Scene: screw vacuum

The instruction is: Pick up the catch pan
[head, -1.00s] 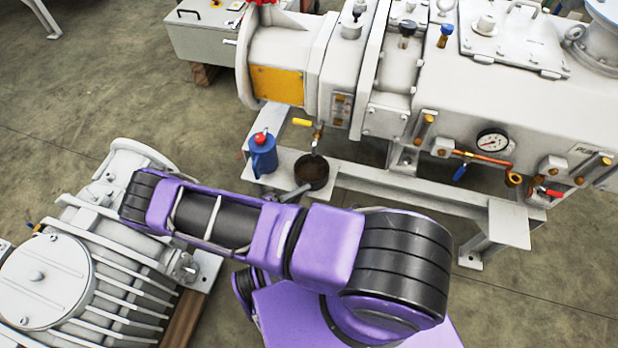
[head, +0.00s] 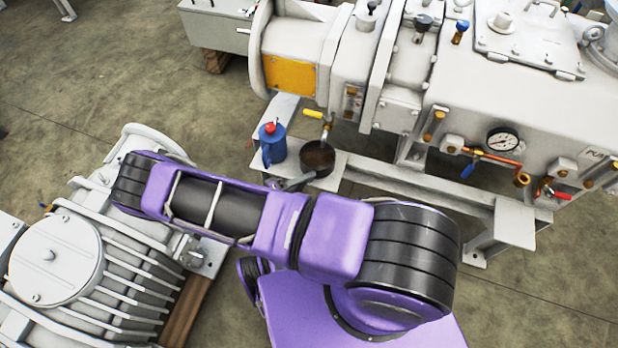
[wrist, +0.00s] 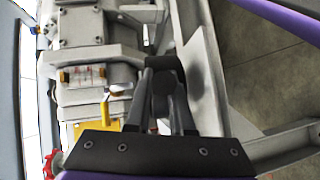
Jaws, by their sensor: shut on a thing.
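The catch pan (head: 317,167) is a small, dark, round pan with a brown inside. In the head view it is upright at the frame's light ledge, just below a small tap with a yellow handle. My gripper (head: 292,184) reaches it from the lower left, mostly hidden behind my purple arm, and is shut on the pan's handle side. In the wrist view my gripper's dark fingers (wrist: 165,68) close together around a dark part. The pan's outline is hard to make out there. Whether the pan touches the ledge cannot be told.
A blue jug with a red top (head: 272,146) stands close left of the pan on the ledge. The tap (head: 326,130) hangs close above. The large white vacuum machine (head: 400,100) stands behind, and a finned motor (head: 90,260) lies at left. Floor (head: 110,90) is clear at upper left.

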